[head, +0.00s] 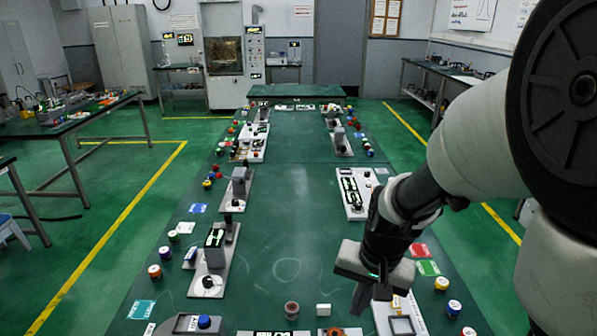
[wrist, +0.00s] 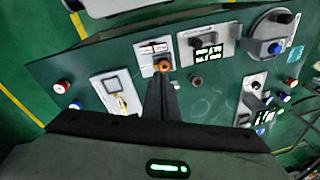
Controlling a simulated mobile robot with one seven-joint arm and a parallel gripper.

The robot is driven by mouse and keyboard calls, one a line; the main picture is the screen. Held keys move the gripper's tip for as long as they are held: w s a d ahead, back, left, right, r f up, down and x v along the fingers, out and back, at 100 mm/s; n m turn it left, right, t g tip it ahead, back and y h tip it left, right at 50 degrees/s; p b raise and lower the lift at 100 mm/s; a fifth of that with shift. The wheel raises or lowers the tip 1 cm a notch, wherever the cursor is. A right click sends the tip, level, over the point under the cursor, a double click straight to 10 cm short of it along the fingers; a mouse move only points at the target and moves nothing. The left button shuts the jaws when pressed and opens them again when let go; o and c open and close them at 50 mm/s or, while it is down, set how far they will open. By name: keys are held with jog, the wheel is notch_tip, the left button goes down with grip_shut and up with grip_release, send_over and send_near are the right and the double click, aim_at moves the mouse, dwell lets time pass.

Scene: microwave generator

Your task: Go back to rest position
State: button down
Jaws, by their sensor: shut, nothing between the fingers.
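My gripper (head: 358,298) hangs above the near right part of the long green table (head: 285,205) in the head view, pointing down. In the wrist view its fingers (wrist: 160,82) are together with nothing between them. They overlap the view of a small white panel (wrist: 152,50) with an orange knob (wrist: 163,64). I cannot tell the exact height above the table, but no contact shows.
Devices on plates line both table sides, including a white module (head: 353,193) and a grey one (head: 213,265). A brown round part (head: 291,309) and a white cube (head: 323,310) stand near the front. The table's middle is mostly clear.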

jog(key=s+d+r+n+t+p, duration=0.1)
jog(key=s+r+n+t, duration=0.1)
jog(key=s+r, duration=0.3)
jog(key=s+r+n+t+h+p, duration=0.1)
jog(key=s+r, duration=0.4)
jog(key=r, duration=0.9)
jog(key=shift+s+d+n+t, duration=0.4)
jog(key=shift+n+t, duration=0.1)
jog(key=shift+n, duration=0.1)
